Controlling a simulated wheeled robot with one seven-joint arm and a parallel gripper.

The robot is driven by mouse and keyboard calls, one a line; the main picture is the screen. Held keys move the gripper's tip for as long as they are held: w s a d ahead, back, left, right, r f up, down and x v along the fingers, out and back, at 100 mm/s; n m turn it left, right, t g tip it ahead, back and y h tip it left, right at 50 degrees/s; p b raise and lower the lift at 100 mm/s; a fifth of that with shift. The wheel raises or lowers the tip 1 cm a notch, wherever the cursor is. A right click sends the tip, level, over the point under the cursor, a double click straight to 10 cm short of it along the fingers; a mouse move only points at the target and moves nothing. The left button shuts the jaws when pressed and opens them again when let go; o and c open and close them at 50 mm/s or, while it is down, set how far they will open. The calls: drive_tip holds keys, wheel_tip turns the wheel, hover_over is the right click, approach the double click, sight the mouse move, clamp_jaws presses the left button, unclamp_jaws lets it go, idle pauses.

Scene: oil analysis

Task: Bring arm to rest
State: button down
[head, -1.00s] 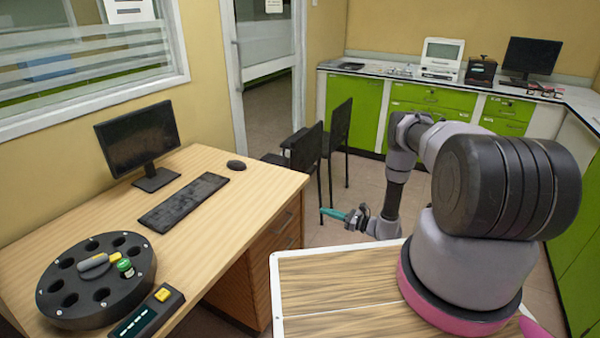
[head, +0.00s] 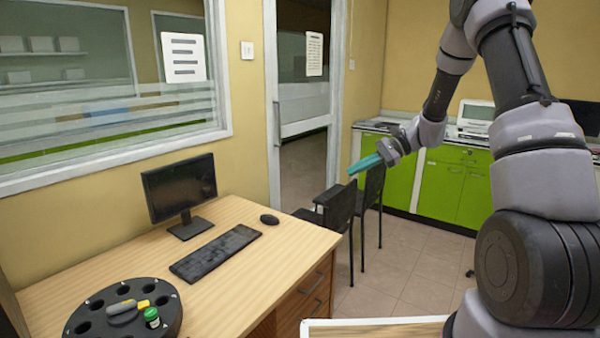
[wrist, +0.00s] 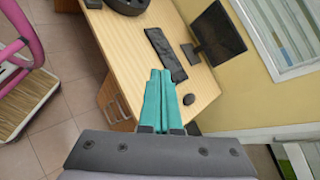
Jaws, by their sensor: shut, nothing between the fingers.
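My gripper (head: 366,164) shows in the head view with teal fingers pointing left, raised in the air in front of the doorway and chairs. In the wrist view my gripper (wrist: 160,75) has its two teal fingers together, shut with nothing between them. My arm bends upward from the right side of the head view, its top cut off by the frame. The fingers are apart from the desk and chairs.
A wooden desk (head: 252,250) holds a monitor (head: 180,188), keyboard (head: 214,252), mouse (head: 270,219) and a black round rack (head: 85,325) with a green-capped vial (head: 152,317). Black chairs (head: 338,208) stand beyond it. Green cabinets (head: 440,190) line the back. Floor between is clear.

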drive_tip(key=s+d+r+n+t+h, duration=0.2)
drive_tip(key=s+r+h, duration=0.1)
drive_tip(key=s+r, duration=0.4)
drive_tip(key=s+d+r+n+t+h, duration=0.2)
drive_tip(key=s+r, duration=0.5)
drive_tip(key=s, duration=0.4)
drive_tip(key=s+d+r+n+t+h, duration=0.3)
drive_tip(key=s+d+r+h, duration=0.1)
drive_tip(key=s, duration=0.5)
drive_tip(key=shift+s+r+h, duration=0.3)
drive_tip(key=shift+r+h, duration=0.3)
drive_tip(key=shift+r, duration=0.8)
